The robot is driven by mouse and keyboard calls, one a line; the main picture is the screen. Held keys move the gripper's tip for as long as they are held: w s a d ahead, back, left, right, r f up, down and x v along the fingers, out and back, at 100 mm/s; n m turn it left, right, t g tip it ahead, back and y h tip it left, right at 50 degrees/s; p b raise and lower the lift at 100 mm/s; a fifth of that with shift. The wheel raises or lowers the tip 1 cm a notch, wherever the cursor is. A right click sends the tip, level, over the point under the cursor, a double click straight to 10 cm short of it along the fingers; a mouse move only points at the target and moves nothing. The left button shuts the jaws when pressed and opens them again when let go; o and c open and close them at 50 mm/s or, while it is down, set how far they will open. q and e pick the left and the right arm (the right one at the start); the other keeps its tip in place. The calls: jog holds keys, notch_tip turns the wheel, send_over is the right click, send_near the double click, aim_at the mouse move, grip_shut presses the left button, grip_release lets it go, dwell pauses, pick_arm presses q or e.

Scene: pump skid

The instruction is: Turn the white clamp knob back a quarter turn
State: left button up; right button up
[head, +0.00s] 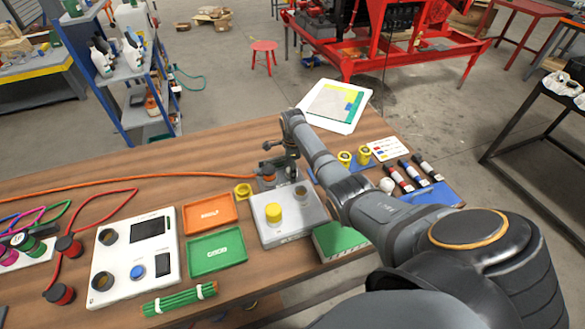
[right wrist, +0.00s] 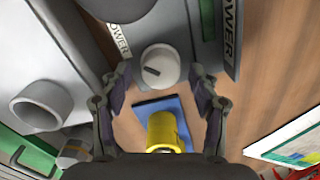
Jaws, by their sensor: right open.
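The white clamp knob (right wrist: 157,67) shows in the right wrist view. It is round, with a short dark mark across its face. My right gripper (right wrist: 157,82) is open, with one finger on each side of the knob. Gaps show between the fingers and the knob, so they look apart from it. In the head view my right gripper (head: 278,160) is over the far side of the grey box; I cannot make out the knob there. My left gripper is not in view.
A grey box (head: 262,232) with a yellow button (head: 273,212) stands just in front of my right gripper. In the wrist view, a yellow cylinder (right wrist: 165,132) stands on a blue pad (right wrist: 188,112) near the knob. Orange (head: 208,229) and green (head: 216,265) trays lie left.

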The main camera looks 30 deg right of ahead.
jog(key=c, duration=1.2)
jog(key=shift+r+n+p, duration=0.15)
jog(key=shift+n+p, duration=0.75)
jog(key=shift+n, duration=0.4)
jog(key=n+p, duration=0.1)
jog(key=n, duration=0.1)
jog(key=shift+w+n, duration=0.1)
jog(key=shift+n, duration=0.2)
jog(key=n, duration=0.2)
jog(key=shift+n+p, duration=0.4)
jog(key=n, duration=0.3)
jog(key=shift+w+n, duration=0.1)
jog(key=shift+n, duration=0.2)
jog(key=n, duration=0.6)
jog(key=shift+w, duration=0.1)
jog(key=shift+n, duration=0.3)
